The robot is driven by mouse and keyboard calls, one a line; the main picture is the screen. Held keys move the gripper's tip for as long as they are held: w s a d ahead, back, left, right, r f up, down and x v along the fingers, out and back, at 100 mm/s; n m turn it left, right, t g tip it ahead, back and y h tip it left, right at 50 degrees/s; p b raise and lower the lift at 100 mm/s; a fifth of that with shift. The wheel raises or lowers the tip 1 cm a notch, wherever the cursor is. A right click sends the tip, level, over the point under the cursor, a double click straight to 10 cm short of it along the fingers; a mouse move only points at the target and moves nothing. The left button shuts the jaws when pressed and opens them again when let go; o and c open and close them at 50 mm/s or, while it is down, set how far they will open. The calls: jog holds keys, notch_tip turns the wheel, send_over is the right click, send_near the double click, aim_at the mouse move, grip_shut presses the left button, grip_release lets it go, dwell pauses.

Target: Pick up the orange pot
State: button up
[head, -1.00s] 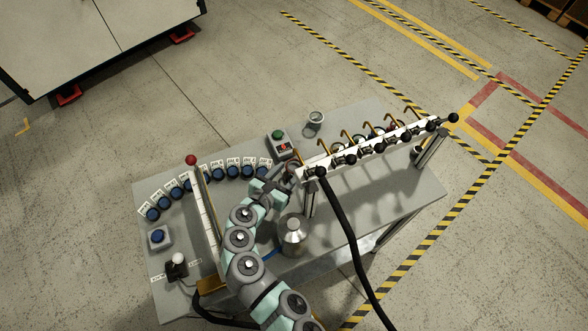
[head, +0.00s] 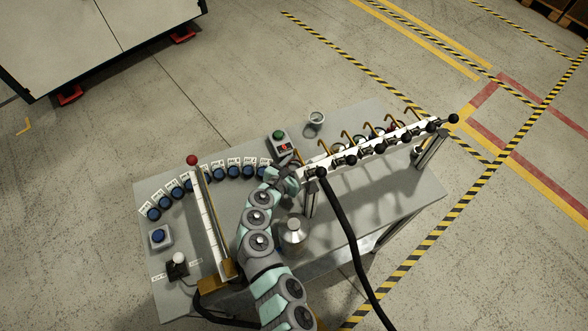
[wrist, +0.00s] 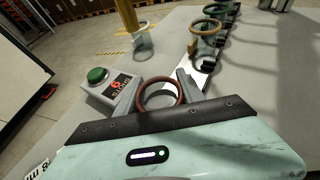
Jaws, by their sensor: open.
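My gripper (wrist: 159,88) is open in the wrist view, with one finger on either side of a pot with a reddish-orange rim (wrist: 181,98). I cannot tell whether the fingers touch it, and its lower part is hidden by my gripper. In the head view my gripper (head: 285,172) is at the left end of the white rail, and this pot is hard to make out there. A pot with a tan rim (wrist: 204,27) and pots with green rims (wrist: 216,9) stand beyond it in a row.
A control box with a green button (wrist: 97,75) and a red display stands left of my gripper. A clear cup (head: 316,118) stands behind. The white rail (head: 375,147) with brass spouts and black knobs runs right. A metal canister (head: 293,231) stands in front.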

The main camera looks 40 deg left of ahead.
grip_shut()
dwell(0.5)
